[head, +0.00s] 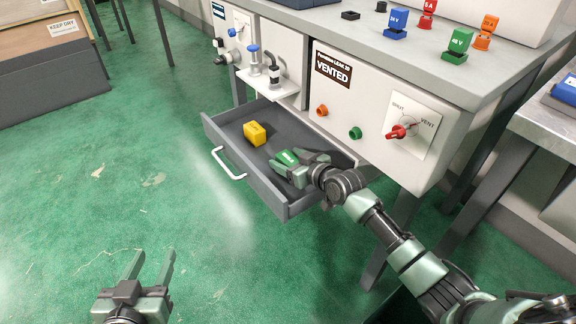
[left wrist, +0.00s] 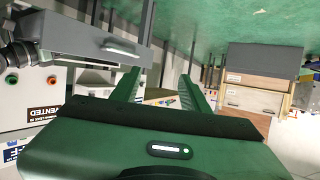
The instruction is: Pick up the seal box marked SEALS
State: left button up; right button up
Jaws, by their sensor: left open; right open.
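The grey drawer (head: 226,149) under the bench is pulled open. A small green box (head: 287,157) with white marking lies in it, at the fingers of my right gripper (head: 283,161); its lettering is too small to read. My right gripper is open, low in the drawer around or beside the green box; I cannot tell whether it touches. A yellow block (head: 254,133) lies further left in the drawer, with no readable marking. My left gripper (head: 152,260) is open and empty over the floor; its spread fingers (left wrist: 160,92) show in the left wrist view.
The bench front has a VENTED sign (head: 333,70) and a red-handled valve (head: 399,131) right of the drawer. Several coloured tagged pieces stand on the bench top (head: 350,35). A metal table (head: 549,125) stands right.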

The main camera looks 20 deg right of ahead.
grip_shut()
jog(key=shift+r, duration=0.1)
